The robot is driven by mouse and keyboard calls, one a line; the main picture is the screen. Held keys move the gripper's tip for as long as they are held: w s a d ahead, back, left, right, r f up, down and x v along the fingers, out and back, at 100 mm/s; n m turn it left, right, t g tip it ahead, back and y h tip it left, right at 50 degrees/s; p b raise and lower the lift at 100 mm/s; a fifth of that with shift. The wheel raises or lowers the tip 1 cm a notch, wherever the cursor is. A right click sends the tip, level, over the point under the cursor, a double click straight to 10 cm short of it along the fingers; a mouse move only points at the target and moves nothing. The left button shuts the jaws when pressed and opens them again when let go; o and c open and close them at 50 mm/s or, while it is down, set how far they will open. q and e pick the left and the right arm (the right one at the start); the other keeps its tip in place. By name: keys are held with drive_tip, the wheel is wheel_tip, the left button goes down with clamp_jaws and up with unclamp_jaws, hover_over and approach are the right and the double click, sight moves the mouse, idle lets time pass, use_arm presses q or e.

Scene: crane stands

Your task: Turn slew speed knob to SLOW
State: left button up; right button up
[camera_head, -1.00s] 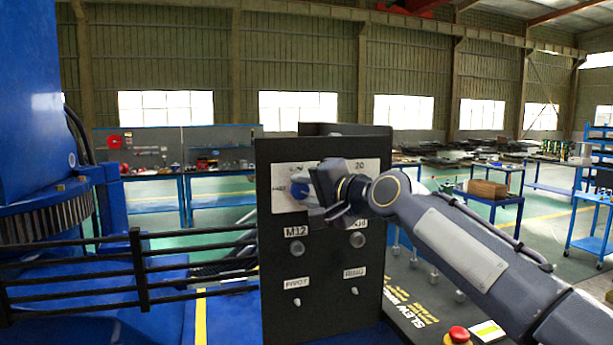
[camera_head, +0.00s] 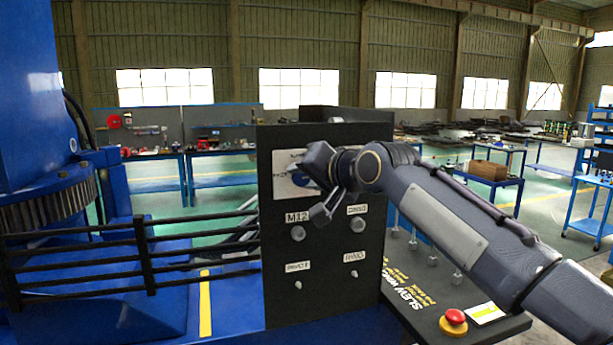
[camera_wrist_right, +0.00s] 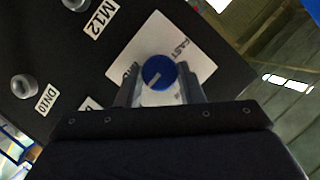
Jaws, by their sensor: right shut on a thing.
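The slew speed knob (camera_wrist_right: 158,70) is a round blue knob with a short white line, on a white plate (camera_wrist_right: 200,65). In the right wrist view FAST reads at the plate's right; another label by the left finger is partly hidden, and I cannot read SLOW. My right gripper (camera_wrist_right: 159,90) has one finger on each side of the knob and is shut on it. In the head view the gripper (camera_head: 307,182) is turned at the plate on the black panel (camera_head: 315,282) and hides most of the knob. My left gripper is not in view.
Below the plate are the M12 knob (camera_head: 298,233), another grey knob (camera_head: 358,225) and two small toggles. A red emergency button (camera_head: 455,317) sits on the console under my right arm. A black railing (camera_head: 140,255) stands left of the panel.

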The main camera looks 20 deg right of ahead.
drive_tip(key=shift+f, duration=0.15)
drive_tip(key=o, duration=1)
drive_tip(key=shift+c, duration=0.2)
drive_tip(key=shift+s+d+r, duration=0.1)
drive_tip(key=shift+s+r, duration=0.1)
drive_tip(key=shift+s, duration=0.25)
drive_tip(key=b+v, duration=0.2)
drive_tip(key=v, duration=0.5)
drive_tip(key=shift+w, duration=0.1)
